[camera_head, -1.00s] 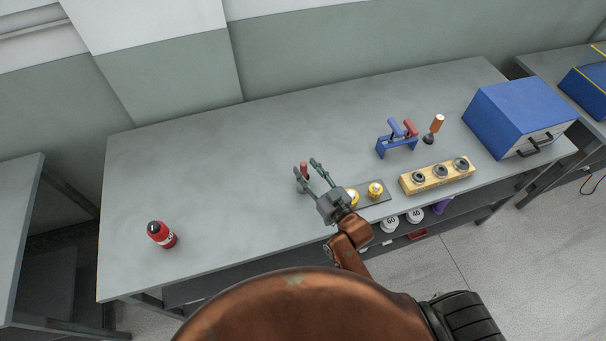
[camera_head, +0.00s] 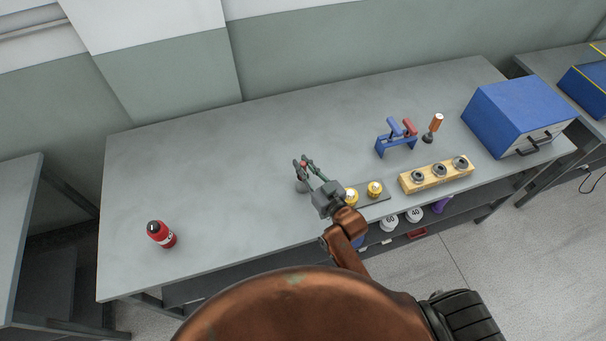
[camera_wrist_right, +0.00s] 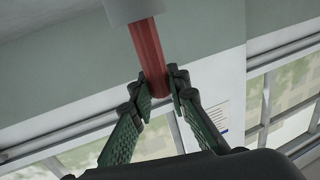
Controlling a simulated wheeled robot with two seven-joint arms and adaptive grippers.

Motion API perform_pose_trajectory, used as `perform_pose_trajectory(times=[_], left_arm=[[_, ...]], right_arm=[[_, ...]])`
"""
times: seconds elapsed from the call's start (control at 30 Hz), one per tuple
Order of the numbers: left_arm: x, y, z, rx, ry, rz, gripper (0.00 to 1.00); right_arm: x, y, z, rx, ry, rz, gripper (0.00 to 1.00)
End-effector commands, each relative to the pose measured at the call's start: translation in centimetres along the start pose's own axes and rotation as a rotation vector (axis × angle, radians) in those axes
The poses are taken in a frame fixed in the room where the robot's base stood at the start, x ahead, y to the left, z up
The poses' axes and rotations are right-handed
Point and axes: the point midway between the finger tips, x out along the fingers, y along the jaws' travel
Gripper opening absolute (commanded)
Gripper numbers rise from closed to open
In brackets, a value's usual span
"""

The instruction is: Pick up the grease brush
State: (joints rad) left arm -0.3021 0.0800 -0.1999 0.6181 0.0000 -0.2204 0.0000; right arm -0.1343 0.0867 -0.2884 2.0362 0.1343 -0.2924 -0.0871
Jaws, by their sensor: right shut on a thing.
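The grease brush seems to be the thing with the red handle (camera_wrist_right: 149,55) between the fingers of my right gripper (camera_wrist_right: 160,88) in the wrist view. My left gripper is not in view.
On the grey bench (camera_head: 215,160) stand a red bottle (camera_head: 161,234), a plate with yellow knobs (camera_head: 375,189), a wooden block with metal rings (camera_head: 437,176), a blue rack (camera_head: 397,144), an orange-handled tool (camera_head: 434,128) and a blue box (camera_head: 520,115). The bench's left half is mostly clear.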

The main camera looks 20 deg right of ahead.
Motion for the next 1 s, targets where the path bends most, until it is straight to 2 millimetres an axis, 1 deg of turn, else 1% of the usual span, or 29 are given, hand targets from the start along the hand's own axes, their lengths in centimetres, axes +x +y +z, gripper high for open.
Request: perform_pose_trajectory(times=[0.27,0.37,0.47,0.73,0.9,1.0], left_arm=[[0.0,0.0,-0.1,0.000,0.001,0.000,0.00],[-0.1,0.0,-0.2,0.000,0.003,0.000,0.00],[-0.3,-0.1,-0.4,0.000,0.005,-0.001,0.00],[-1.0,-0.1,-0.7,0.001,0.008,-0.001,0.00],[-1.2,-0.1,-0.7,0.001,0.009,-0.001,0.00],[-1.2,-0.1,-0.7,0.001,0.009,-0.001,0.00]], right_arm=[[0.0,0.0,-0.1,0.000,0.000,0.000,0.00],[0.0,0.0,-0.7,-0.001,0.002,0.000,0.00],[0.0,0.0,-2.2,-0.002,0.005,0.000,0.00],[0.0,0.0,-7.6,-0.001,0.006,0.000,0.00],[0.0,0.0,-9.5,-0.001,0.002,0.001,0.00],[0.0,0.0,-10.0,-0.001,0.001,0.001,0.00]])
